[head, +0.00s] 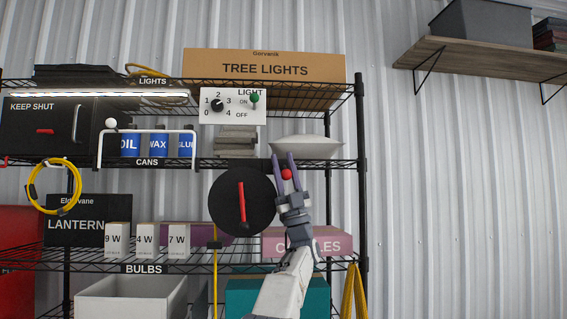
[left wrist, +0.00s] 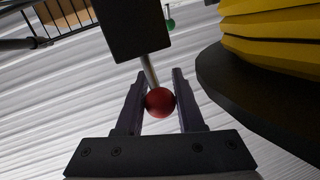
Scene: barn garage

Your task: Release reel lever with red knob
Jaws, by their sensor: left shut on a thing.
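The red knob (head: 287,174) is a small ball just right of the black round reel (head: 225,208), which has a red bar on its face. My left gripper (head: 284,158) comes up from below with its two purple fingers on either side of the knob, shut on it. In the left wrist view the knob (left wrist: 159,102) sits between the fingers (left wrist: 157,76), on a grey metal lever (left wrist: 150,70) that comes out of a black block (left wrist: 135,28). The reel's dark rim (left wrist: 235,110) and yellow coils (left wrist: 275,45) are at right. My right gripper is not in view.
A wire shelf rack surrounds the reel. A purple-pink box (head: 335,243) lies on the shelf below, behind my left arm. A pale rounded object (head: 305,147) rests on the shelf above. The LIGHT panel (head: 232,106) is higher up.

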